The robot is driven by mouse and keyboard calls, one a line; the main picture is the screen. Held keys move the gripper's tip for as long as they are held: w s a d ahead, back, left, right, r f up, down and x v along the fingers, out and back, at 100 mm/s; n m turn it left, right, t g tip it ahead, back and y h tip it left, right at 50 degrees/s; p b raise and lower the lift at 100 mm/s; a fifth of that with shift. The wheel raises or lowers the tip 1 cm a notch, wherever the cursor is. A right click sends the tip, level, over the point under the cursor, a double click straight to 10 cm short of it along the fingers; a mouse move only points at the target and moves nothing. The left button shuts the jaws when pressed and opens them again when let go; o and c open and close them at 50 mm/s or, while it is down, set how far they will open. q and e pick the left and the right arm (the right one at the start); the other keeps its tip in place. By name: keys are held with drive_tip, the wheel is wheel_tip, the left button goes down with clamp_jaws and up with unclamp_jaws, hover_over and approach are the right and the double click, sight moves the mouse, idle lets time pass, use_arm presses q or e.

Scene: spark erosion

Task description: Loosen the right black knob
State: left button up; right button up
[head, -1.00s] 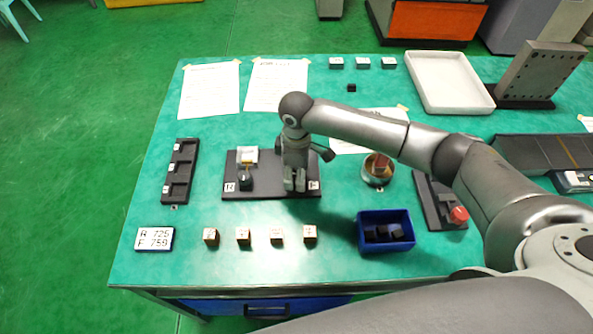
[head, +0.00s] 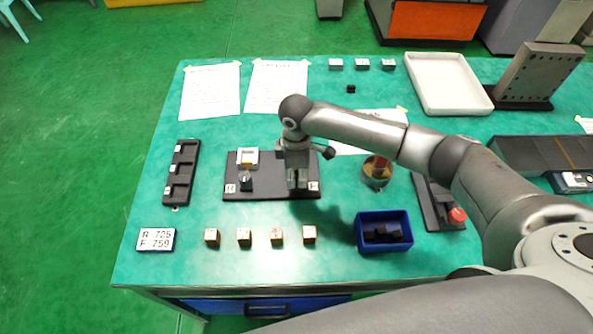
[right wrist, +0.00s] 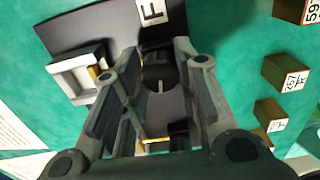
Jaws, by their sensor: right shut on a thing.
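The black fixture plate (head: 272,190) lies on the green table with a small label at each front corner. A black knob (head: 246,181) stands on its left half, in front of a white square frame (head: 247,156). My right gripper (head: 298,185) points down over the plate's right half and hides the right black knob in the head view. In the right wrist view the right black knob (right wrist: 160,76), round with a pale line on its face, sits between the fingertips of my right gripper (right wrist: 160,65). The fingers are shut on it. My left gripper is not in view.
Several wooden cubes (head: 244,236) stand in a row in front of the plate. A blue bin (head: 384,218) with black pieces is at front right. A round tin (head: 377,182) stands right of the gripper. A black slotted rack (head: 181,172) lies at left.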

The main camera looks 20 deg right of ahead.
drive_tip(key=n+p, duration=0.1)
drive_tip(key=n, duration=0.1)
drive_tip(key=shift+r+n, duration=0.15)
drive_tip(key=shift+n, duration=0.25)
drive_tip(key=n+p, duration=0.1)
drive_tip(key=n, duration=0.1)
drive_tip(key=shift+n, duration=0.3)
drive_tip(key=n+p, duration=0.1)
drive_tip(key=n, duration=0.4)
drive_tip(key=shift+w, duration=0.1)
drive_tip(key=n, duration=0.5)
drive_tip(key=shift+n, duration=2.2)
drive_tip(key=o, duration=1)
